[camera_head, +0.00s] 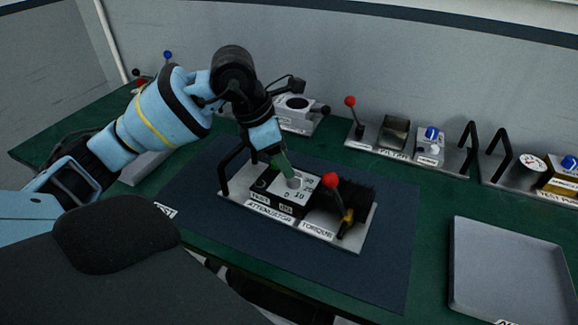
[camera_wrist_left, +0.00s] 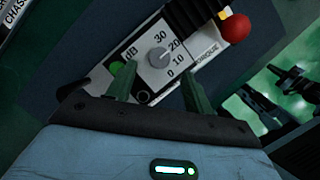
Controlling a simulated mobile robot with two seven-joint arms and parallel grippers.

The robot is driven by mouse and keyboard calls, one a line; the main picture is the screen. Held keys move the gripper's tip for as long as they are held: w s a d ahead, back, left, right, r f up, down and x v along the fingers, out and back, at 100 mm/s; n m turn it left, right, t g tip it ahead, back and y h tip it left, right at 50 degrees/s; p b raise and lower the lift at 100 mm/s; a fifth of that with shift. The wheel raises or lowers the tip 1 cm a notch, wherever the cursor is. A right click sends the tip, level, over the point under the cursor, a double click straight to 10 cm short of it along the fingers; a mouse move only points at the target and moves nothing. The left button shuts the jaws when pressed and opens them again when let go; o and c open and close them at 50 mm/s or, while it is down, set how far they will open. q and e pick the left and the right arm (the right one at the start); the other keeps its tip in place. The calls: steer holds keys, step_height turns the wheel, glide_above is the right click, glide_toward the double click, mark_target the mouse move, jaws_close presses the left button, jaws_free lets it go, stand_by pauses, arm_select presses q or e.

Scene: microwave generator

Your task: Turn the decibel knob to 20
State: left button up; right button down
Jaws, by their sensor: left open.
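The decibel knob (camera_wrist_left: 158,57) is a small grey dial on the white face of the attenuator box (camera_head: 268,197). The numbers 0, 10, 20 and 30 stand around it, with "dB" to its left in the left wrist view. I cannot make out where its pointer stands. In the head view the knob (camera_head: 293,182) is just below my left gripper (camera_head: 284,168). In the left wrist view the green fingers of my left gripper (camera_wrist_left: 156,80) are spread apart, with the knob ahead between them. They are not closed on it. My right gripper is not in view.
A red-balled lever (camera_head: 331,181) stands right of the knob on the same plate, by the "Torque" label. A black handle (camera_head: 229,168) rises at the plate's left. A grey tray (camera_head: 512,270) lies at right. Other modules line the back wall. The blue mat (camera_head: 385,270) is clear in front.

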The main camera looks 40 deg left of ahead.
arm_select(q)
steer(key=v, duration=0.2)
steer(key=shift+a+r, duration=0.1)
steer(key=shift+r, duration=0.15)
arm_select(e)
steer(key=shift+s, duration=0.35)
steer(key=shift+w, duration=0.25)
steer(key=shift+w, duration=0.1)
